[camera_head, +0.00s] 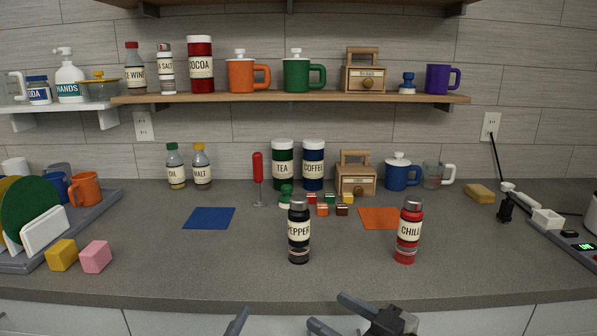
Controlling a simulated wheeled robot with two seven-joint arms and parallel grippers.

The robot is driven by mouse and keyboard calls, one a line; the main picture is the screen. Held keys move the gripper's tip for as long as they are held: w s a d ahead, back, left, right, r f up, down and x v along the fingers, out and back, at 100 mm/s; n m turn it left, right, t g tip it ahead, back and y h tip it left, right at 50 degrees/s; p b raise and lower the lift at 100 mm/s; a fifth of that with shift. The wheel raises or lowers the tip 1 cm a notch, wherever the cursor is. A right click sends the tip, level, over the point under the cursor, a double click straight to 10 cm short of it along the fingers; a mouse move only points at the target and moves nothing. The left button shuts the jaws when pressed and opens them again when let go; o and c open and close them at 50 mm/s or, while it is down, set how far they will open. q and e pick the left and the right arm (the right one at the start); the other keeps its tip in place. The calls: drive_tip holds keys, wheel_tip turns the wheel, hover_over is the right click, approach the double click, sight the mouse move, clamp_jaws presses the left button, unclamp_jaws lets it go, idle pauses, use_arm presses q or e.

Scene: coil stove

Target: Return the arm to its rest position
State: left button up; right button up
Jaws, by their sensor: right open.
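My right gripper (325,309) is at the bottom edge of the head view, in front of the counter's front edge. Its two fingers point left and are apart, with nothing between them. A dark fingertip of my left gripper (237,321) shows at the bottom edge, left of the right one. The rest of that gripper is out of view. A black pepper shaker (299,232) and a red chili shaker (408,232) stand upright on the counter (250,275), beyond the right gripper and apart from it.
A blue mat (209,218) and an orange mat (379,217) lie on the counter, with several small coloured blocks (322,210) between them. A dish rack (85,222) stands left, near yellow and pink sponges (95,256). The counter's front strip is mostly clear.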

use_arm(q)
drive_tip(key=s+a+f+m+g+y, duration=0.1)
drive_tip(key=s+a+f+m+g, duration=0.3)
drive_tip(key=s+f+m, duration=0.3)
drive_tip(key=s+a+f+m+g+y, duration=0.1)
drive_tip(key=s+a+f+m+g, duration=0.3)
drive_tip(key=f+m, duration=1)
drive_tip(key=s+a+m, duration=0.1)
drive_tip(key=s+m, duration=0.2)
drive_tip(key=m, duration=0.2)
drive_tip(key=shift+s+g+y, duration=0.4)
use_arm(e)
drive_tip(key=s+d+f+m+g+h, duration=0.1)
drive_tip(key=s+d+f+m+h, duration=0.2)
drive_tip(key=s+f, duration=0.5)
drive_tip(key=s+d+f+m+h, duration=0.3)
drive_tip(key=s+d+f+h, duration=0.2)
drive_tip(key=f, duration=1)
drive_tip(key=s+h, duration=0.1)
drive_tip(key=s, duration=0.2)
drive_tip(key=shift+s+d+f+g+h, duration=0.35)
drive_tip(key=shift+f+g+h, duration=0.05)
